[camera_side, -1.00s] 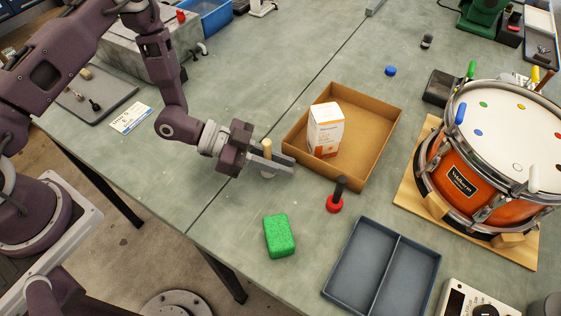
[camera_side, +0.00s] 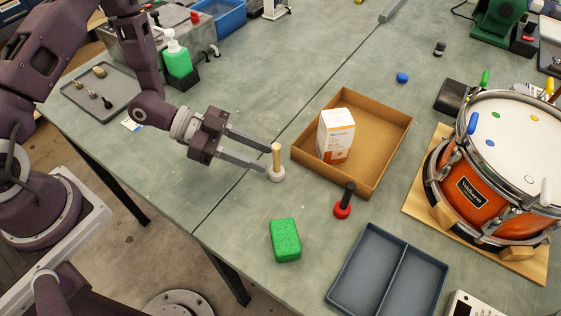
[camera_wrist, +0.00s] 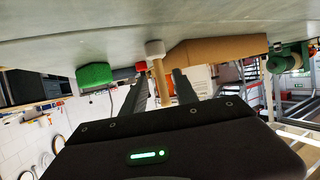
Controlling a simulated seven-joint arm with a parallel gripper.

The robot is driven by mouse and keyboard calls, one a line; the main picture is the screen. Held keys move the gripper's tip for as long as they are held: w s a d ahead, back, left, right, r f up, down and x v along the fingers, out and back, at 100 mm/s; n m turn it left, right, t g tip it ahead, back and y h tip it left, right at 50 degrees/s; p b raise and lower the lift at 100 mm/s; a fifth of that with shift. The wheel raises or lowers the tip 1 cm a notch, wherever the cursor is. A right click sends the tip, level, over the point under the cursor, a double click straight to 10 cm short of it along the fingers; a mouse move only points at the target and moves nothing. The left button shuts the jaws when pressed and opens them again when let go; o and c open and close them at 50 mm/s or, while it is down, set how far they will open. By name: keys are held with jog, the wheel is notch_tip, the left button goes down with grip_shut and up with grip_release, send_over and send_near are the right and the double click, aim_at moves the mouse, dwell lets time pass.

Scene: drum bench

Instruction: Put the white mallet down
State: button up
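The white mallet (camera_side: 277,173) stands upright on the bench, white head down and pale wooden handle up. It is left of the cardboard tray. Nothing is held.
The cardboard tray (camera_side: 377,184) holds a white box (camera_side: 336,136). A red mallet (camera_side: 343,207) with a dark handle, a green block (camera_side: 285,240) and a grey divided tray (camera_side: 352,284) lie nearer. An orange drum (camera_side: 480,200) stands right. A green bottle (camera_side: 177,58) stands behind my arm.

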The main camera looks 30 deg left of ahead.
jog(key=v, duration=0.4)
jog(key=shift+s+a, duration=0.1)
jog(key=shift+a, duration=0.1)
jog(key=w+a+r+t+y, duration=0.1)
jog(key=w+a+r+y, duration=0.1)
jog(key=w+a+y, duration=0.25)
jog(key=a+r+n+t+y, duration=0.2)
jog(key=a+r+n+y, duration=0.4)
jog(key=a+r+y, duration=0.55)
jog(key=s+d+r+n+h, duration=0.1)
jog(key=s+d+r+n, duration=0.1)
jog(key=s, duration=0.5)
jog(key=s+d+r+n+g+h, duration=0.1)
jog(key=s+d+r+n, duration=0.1)
jog(key=s, duration=0.5)
jog(key=s+d+r+n+g+h, duration=0.1)
jog(key=s+d+r+n, duration=0.2)
jog(key=s+r, duration=0.2)
jog(key=s, duration=0.2)
jog(key=shift+s+r+n+h, duration=0.3)
jog(key=shift+s+r, duration=0.05)
